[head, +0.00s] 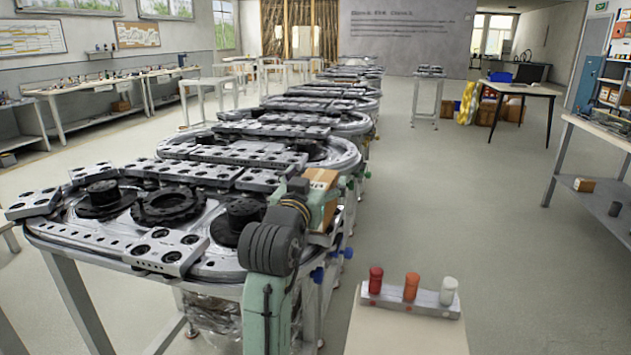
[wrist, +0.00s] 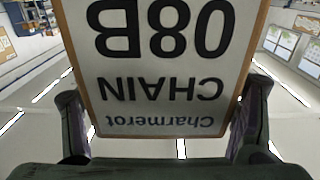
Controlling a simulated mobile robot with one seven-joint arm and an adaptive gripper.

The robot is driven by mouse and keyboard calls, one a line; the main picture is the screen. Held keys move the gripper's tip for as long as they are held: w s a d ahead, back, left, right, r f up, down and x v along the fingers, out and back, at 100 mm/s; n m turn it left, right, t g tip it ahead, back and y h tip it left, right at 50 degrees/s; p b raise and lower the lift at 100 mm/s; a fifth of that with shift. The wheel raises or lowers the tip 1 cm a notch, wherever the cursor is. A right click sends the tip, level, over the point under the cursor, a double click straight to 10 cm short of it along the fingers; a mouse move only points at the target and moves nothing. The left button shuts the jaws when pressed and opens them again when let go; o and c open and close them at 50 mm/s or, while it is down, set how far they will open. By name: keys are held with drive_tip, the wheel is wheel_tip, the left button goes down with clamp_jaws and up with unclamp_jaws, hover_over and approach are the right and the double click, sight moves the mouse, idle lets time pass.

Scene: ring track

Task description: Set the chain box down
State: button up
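The chain box (head: 322,180) is a brown cardboard box at the right edge of the ring track, in the middle of the head view. In the wrist view the chain box (wrist: 160,70) shows a white label reading "08B CHAIN Charmerot", upside down. My gripper (wrist: 165,100) has one finger on each side of the box and is shut on it. In the head view my green arm and dark wrist hide part of the box's left side. I cannot tell whether the underside of the box touches anything.
The nearest track table (head: 130,275) carries grey perforated plates and black round parts. More track tables run back in a row. At front right, a pale stand (head: 405,335) bears red, orange and white cylinders. Open floor (head: 480,220) lies to the right, before a shelved workbench (head: 600,215).

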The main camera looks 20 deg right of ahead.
drive_tip(key=shift+o, duration=0.3)
drive_tip(key=shift+r, duration=0.15)
drive_tip(key=b+v, duration=0.2)
drive_tip(key=v, duration=1)
